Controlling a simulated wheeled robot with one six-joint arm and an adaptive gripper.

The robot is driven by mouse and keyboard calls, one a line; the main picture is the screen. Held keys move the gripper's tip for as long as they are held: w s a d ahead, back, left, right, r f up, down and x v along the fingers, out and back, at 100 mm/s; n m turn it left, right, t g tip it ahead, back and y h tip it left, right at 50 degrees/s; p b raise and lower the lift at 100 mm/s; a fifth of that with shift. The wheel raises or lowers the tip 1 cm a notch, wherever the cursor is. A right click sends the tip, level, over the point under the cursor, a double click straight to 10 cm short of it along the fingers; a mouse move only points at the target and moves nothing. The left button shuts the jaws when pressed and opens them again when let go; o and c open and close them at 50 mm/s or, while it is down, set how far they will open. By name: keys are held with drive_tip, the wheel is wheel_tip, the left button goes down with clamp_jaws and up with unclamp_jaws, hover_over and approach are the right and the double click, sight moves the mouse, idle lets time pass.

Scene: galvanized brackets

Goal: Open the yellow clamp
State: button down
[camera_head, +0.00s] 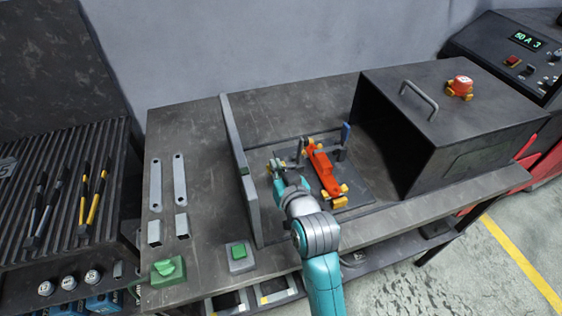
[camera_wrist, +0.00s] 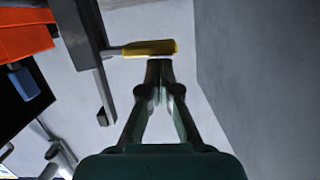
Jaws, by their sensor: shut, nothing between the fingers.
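The yellow clamp's handle (camera_wrist: 150,48) lies level in the wrist view, on a grey rod from a dark upright post. In the head view the clamp (camera_head: 281,163) is small and partly hidden by my arm, left of the orange-red part (camera_head: 322,168). My gripper (camera_wrist: 159,66) is shut and empty. Its fingertips are at the lower edge of the yellow handle in the wrist view; I cannot tell whether they touch it. In the head view my gripper (camera_head: 277,170) is beside the clamp, with its fingers hard to make out.
A blue-handled clamp (camera_head: 346,132) stands behind the part. A grey upright panel (camera_head: 240,155) is close on my gripper's left. A dark open-fronted box (camera_head: 455,120) stands at right. Flat brackets (camera_head: 180,180) and a green button (camera_head: 239,251) are at the left on the workbench (camera_head: 205,135).

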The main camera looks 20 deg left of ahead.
drive_tip(key=shift+s+a+f+n+t+h, duration=0.15)
drive_tip(key=shift+f+n+h, duration=0.1)
drive_tip(key=shift+f+n, duration=0.2)
drive_tip(key=shift+a+f+n+t+h, duration=0.15)
drive_tip(key=shift+f+n+h, duration=0.15)
drive_tip(key=shift+n, duration=0.25)
drive_tip(key=shift+d+f, duration=0.1)
drive_tip(key=shift+f, duration=0.05)
